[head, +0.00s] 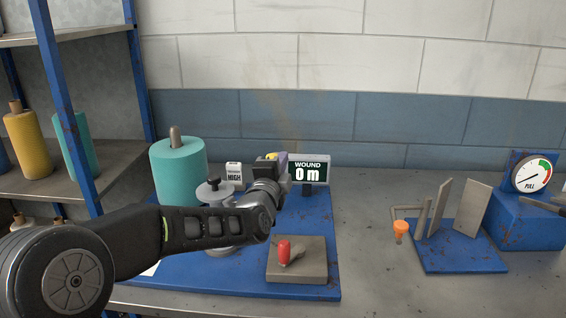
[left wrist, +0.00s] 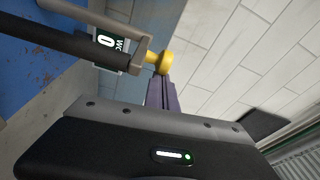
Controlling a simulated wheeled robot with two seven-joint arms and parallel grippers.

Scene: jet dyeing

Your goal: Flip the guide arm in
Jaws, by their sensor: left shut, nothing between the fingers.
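The guide arm appears to be the grey metal bar (left wrist: 140,35) with a yellow knob (left wrist: 158,62) at its end in the left wrist view. In the head view only a small yellow part (head: 271,156) shows, beside my wrist. My left gripper (head: 283,158) is over the blue machine base, in front of the wound counter. In the left wrist view its purple fingers (left wrist: 160,95) are shut and empty, close by the yellow knob. I cannot tell whether they touch it. Most of the guide arm is hidden behind my left arm in the head view. My right gripper is not in view.
The wound counter (head: 309,171) reads 0 m. A teal roll (head: 178,171) stands at the left of the blue base (head: 323,222). A red-handled lever (head: 284,251) is at the front.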

